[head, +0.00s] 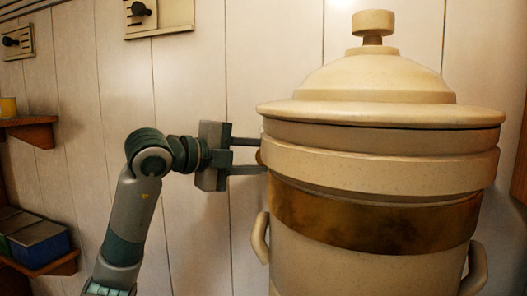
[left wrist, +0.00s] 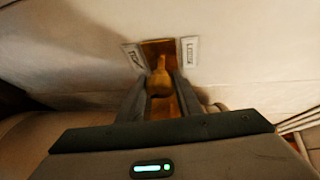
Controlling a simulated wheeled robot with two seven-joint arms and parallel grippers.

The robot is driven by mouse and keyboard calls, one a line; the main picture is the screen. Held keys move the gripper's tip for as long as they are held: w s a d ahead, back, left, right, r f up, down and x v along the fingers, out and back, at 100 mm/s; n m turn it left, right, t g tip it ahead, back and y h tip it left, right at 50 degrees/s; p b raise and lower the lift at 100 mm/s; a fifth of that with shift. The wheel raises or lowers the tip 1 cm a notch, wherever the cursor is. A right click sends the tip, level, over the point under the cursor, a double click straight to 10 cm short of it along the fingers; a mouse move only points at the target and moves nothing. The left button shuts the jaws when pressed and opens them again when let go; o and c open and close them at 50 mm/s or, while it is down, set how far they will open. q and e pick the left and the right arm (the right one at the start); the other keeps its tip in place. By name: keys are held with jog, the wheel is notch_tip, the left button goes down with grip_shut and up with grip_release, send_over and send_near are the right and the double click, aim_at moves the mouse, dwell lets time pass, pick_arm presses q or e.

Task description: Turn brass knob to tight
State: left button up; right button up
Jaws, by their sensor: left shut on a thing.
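The brass knob (left wrist: 160,78) sits on a brass plate (left wrist: 160,47) in the left wrist view, its narrow end pointing up between two small labels. The left label (left wrist: 133,56) and the right label (left wrist: 189,51) are too blurred to read surely. My left gripper (left wrist: 160,85) is shut on the knob, one finger on each side. In the head view my left gripper (head: 262,156) reaches the left side of a large cream pot (head: 365,245); only a sliver of brass shows at its fingertips. My right gripper is not in view.
The pot has a domed lid (head: 380,80) with a top handle and a brass band (head: 370,222). Its left side handle (head: 260,238) is below my gripper. Shelves (head: 35,130) hang on the plank wall at left.

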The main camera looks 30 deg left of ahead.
pick_arm(q)
jog(key=m+g+y+p, duration=0.2)
jog(key=m, duration=0.1)
jog(key=shift+d+m, duration=0.1)
jog(key=shift+m, duration=0.2)
jog(key=shift+f+m+g+y+p, duration=0.1)
jog(key=shift+m+g+y+p, duration=0.45)
jog(key=shift+m+y, duration=0.2)
jog(key=shift+f, duration=0.1)
jog(key=o, duration=1)
jog(key=shift+y, duration=0.25)
jog(key=shift+r, duration=0.25)
jog(key=shift+b+v, duration=0.45)
jog(key=shift+v, duration=0.4)
jog(key=shift+b+v, duration=2.15)
jog(key=shift+v, duration=5.65)
